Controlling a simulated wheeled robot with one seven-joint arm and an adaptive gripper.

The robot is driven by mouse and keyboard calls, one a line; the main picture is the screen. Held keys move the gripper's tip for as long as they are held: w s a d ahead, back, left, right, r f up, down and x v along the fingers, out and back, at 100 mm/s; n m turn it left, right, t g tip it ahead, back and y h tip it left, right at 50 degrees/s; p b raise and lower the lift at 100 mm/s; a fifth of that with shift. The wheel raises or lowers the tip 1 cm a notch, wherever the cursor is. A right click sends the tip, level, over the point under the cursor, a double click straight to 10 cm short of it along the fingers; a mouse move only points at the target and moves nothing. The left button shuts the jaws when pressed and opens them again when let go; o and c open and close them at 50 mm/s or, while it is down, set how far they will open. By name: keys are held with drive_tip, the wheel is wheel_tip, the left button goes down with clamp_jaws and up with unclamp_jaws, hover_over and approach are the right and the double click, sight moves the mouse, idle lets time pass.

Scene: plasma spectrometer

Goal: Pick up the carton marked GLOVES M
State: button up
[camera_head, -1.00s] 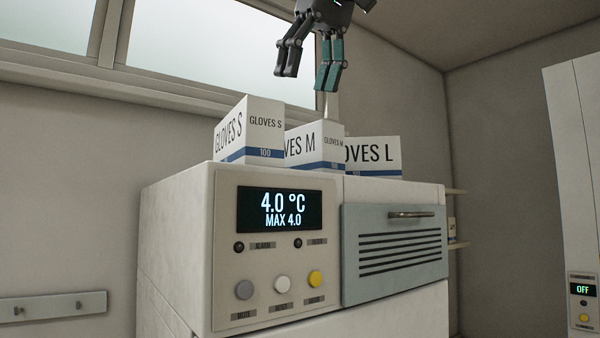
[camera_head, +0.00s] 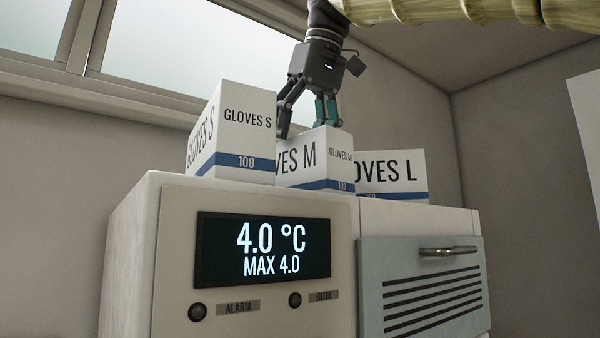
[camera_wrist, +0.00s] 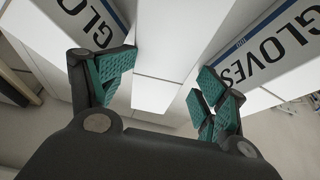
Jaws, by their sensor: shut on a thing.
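The white carton marked GLOVES M (camera_head: 310,160), with a blue band, stands on top of the white machine between two other cartons. My gripper (camera_head: 305,122) points down at its top from above and behind, its fingers astride the carton and closed on it. The fingertips are partly hidden behind the cartons. In the wrist view, a plain white face of the carton (camera_wrist: 165,60) lies between the teal finger pads of my gripper (camera_wrist: 166,78). I see no gap under the carton.
The GLOVES S carton (camera_head: 244,130) is close on the left, in front, and covers part of GLOVES M. The GLOVES L carton (camera_head: 395,175) is close on the right. They stand on the machine (camera_head: 175,250) with its 4.0 °C display. A wall and window are behind.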

sight(296, 151)
drive_tip(key=shift+w+a+f, duration=0.15)
drive_tip(key=shift+w+f, duration=0.6)
drive_tip(key=shift+w, duration=0.05)
drive_tip(key=shift+s+a+f+p, duration=0.25)
drive_tip(key=shift+f+p, duration=0.25)
drive_tip(key=shift+p, duration=0.05)
drive_tip(key=shift+f, duration=0.35)
drive_tip(key=p+x, duration=0.1)
drive_tip(key=x, duration=0.1)
drive_tip(key=shift+w+f, duration=0.2)
drive_tip(key=shift+f, duration=0.3)
drive_tip(key=shift+o, duration=0.9)
drive_tip(key=shift+f, duration=0.1)
drive_tip(key=c, duration=0.6)
